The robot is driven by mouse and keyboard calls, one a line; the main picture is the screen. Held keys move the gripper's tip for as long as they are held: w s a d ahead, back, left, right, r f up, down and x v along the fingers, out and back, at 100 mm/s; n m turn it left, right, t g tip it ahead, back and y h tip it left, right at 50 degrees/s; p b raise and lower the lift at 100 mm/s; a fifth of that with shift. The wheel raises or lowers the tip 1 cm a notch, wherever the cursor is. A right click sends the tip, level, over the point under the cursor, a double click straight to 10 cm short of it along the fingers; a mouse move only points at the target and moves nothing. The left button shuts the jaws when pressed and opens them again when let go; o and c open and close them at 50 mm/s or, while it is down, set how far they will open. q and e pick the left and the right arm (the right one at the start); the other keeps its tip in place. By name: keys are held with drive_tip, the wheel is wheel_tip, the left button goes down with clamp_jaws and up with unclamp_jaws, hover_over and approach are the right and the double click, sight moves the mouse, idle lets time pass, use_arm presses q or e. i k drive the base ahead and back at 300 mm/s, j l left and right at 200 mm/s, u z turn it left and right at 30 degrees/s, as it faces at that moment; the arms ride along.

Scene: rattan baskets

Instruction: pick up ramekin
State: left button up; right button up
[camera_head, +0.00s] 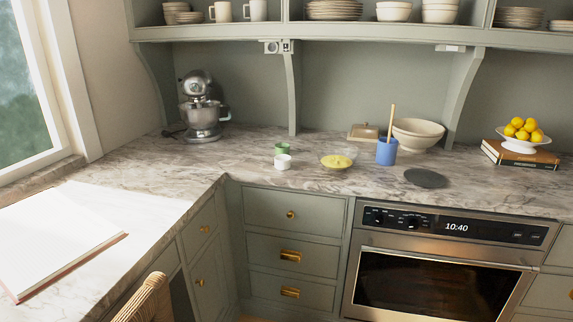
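A small white ramekin (283,162) stands upright on the marble counter, left of the middle of the head view, near the counter's front edge. A small green cup (282,148) stands just behind it, close to it. Neither of my grippers shows in the head view, so nothing is seen touching the ramekin.
On the marble counter (262,181), a bowl of yellow food (337,161) sits right of the ramekin. A blue crock (387,152) with a wooden utensil and a dark round disc (426,178) are farther right. A stand mixer (202,108) is at left. Shelves overhang the back.

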sight(282, 162)
drive_tip(key=i+l, duration=0.45)
drive_tip(key=i, duration=0.15)
drive_tip(key=i+l+u, duration=0.1)
drive_tip(key=i+l, duration=0.35)
drive_tip(key=i, duration=0.15)
